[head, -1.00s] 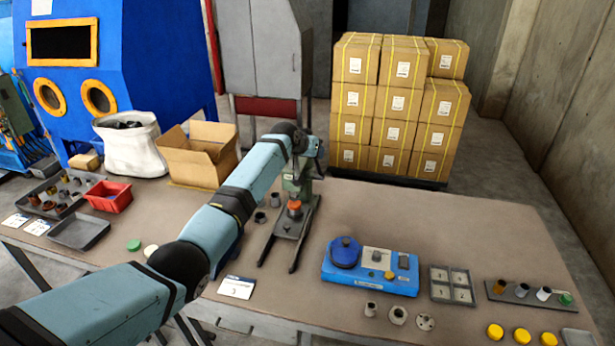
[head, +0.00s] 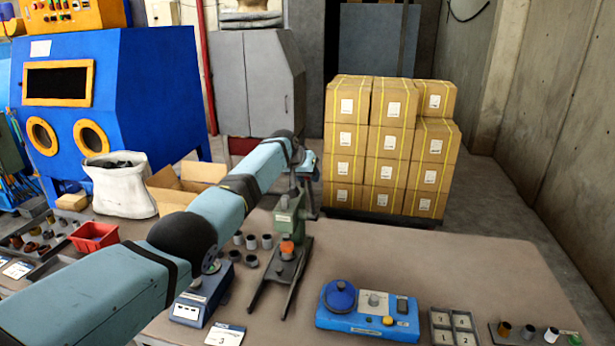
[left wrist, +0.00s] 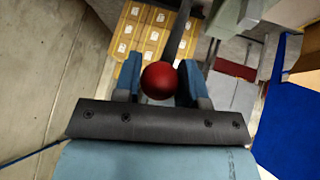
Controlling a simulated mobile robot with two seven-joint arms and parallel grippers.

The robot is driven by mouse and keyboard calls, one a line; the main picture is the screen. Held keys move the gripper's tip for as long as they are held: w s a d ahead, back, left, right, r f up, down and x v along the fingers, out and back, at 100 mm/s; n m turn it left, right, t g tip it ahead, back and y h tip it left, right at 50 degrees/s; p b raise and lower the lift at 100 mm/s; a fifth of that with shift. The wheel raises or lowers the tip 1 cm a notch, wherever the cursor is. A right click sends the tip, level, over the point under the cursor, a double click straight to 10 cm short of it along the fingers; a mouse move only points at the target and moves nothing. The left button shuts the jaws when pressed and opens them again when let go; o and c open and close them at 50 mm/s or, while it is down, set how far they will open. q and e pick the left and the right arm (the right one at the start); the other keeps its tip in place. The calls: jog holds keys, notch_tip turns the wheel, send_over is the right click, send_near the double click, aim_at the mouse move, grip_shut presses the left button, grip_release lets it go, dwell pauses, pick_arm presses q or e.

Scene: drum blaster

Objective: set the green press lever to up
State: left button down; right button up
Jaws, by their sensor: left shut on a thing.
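The green press (head: 287,222) stands on the table in the head view, with an orange piece (head: 287,247) on its grey base. My left gripper (head: 307,163) is at the upper part of the press, behind my forearm. In the left wrist view, a red ball knob (left wrist: 158,80) sits between the two blue fingers of my left gripper (left wrist: 159,84), which is shut on it. A dark lever bar (left wrist: 180,32) runs up from near the knob in that view. In the head view the knob is hidden and the lever's angle is hard to tell. My right gripper is out of view.
Several small grey cups (head: 251,241) stand left of the press. A blue device (head: 368,312) sits at its right front. A grey-blue box (head: 203,292) is at the left front. Stacked cartons (head: 390,150) stand behind the table. The table's right back is clear.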

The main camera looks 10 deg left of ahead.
pick_arm(q)
jog(key=shift+w+r, duration=0.1)
jog(key=shift+r, duration=0.25)
jog(key=c, duration=0.9)
grip_release()
jog(key=shift+o, duration=0.9)
jog(key=shift+w+f, duration=0.1)
jog(key=shift+d+f, duration=0.1)
jog(key=shift+f, duration=0.05)
jog(key=shift+s+a+r, duration=0.25)
jog(key=shift+s+r, duration=0.1)
jog(key=shift+r, duration=0.15)
jog(key=b+v, duration=0.1)
jog(key=v, duration=1.1)
jog(key=shift+r, duration=0.25)
jog(key=shift+s, duration=0.1)
